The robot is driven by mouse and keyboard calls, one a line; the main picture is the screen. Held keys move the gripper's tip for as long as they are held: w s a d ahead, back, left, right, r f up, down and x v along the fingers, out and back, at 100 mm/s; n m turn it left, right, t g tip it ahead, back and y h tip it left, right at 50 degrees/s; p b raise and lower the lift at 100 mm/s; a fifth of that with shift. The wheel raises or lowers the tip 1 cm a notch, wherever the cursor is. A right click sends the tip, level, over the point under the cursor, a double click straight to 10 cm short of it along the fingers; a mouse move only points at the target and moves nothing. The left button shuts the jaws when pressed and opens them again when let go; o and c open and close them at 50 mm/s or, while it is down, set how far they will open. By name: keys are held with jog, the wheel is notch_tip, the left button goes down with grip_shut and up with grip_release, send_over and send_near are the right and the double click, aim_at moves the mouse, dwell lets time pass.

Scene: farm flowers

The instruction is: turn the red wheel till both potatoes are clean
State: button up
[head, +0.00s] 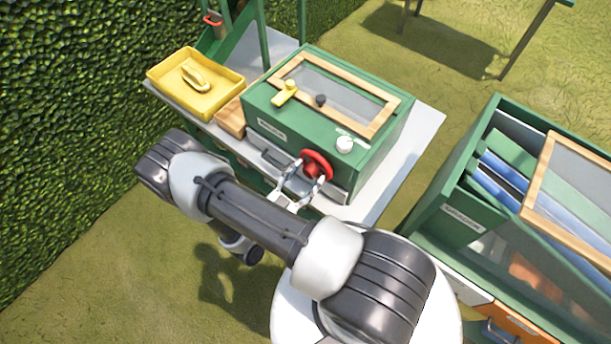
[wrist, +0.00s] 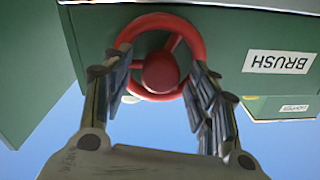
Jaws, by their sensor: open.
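The red wheel (head: 317,165) is on the front of a green box (head: 320,139) with a wood-framed window in its lid. My gripper (head: 308,176) is at the wheel with its fingers apart. In the wrist view the red wheel (wrist: 161,72) shows between the open fingers of my gripper (wrist: 158,78), one at each side of the rim; I cannot tell whether they touch it. A small dark lump (head: 320,100) shows through the window; I cannot tell whether it is a potato. No potato can be made out clearly.
A yellow tray (head: 169,101) with a yellow object in it stands left of the box on the white table (head: 427,122). A white knob (head: 344,144) and a yellow handle (head: 285,92) are on the box. A larger green crate (head: 456,197) stands at the right, and a hedge at the left.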

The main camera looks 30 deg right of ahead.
jog(key=shift+c, duration=0.4)
jog(key=c, duration=1)
